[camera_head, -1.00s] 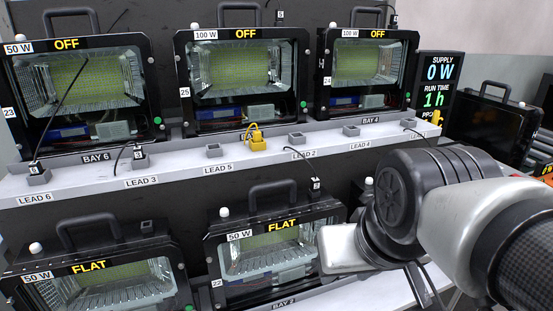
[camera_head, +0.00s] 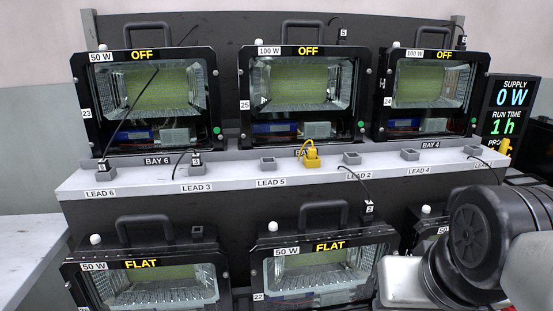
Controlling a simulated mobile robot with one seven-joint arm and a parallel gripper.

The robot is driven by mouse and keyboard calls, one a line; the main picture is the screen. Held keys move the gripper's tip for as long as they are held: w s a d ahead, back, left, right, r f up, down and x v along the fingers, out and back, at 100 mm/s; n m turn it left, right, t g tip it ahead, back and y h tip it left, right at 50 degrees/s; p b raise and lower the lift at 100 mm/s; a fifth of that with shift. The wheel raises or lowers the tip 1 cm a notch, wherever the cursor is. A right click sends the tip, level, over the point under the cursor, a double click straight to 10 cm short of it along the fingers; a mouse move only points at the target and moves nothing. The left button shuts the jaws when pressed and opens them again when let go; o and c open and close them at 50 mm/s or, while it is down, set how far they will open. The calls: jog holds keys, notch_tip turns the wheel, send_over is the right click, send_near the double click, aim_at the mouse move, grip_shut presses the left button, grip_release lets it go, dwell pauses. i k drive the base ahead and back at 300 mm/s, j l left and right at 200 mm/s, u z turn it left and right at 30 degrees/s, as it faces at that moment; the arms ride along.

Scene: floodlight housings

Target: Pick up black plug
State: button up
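Several small black plugs with number tags show in the head view. The plug tagged 6 (camera_head: 102,165) is at the socket above LEAD 6, and the plug tagged 3 (camera_head: 196,158) at the socket above LEAD 3. The plug tagged 2 (camera_head: 369,208) is below the shelf edge, by a lower housing. Tags 5 (camera_head: 343,34) and 4 (camera_head: 462,42) are up behind the upper housings. I cannot tell which one the task means. My arm (camera_head: 480,240) is at the lower right, apart from these plugs. Its pale end part shows, but the fingertips are hidden.
A grey shelf (camera_head: 233,184) carries sockets, one with a yellow plug (camera_head: 310,156). Upper floodlight housings (camera_head: 148,55) read OFF; lower ones (camera_head: 329,249) read FLAT. Thin cables cross the shelf. A supply display (camera_head: 514,112) reads 0 W. A bare grey surface (camera_head: 30,245) is at left.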

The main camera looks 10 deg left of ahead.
aim_at(196, 161)
jog(key=z, duration=1)
jog(key=u, duration=2.7)
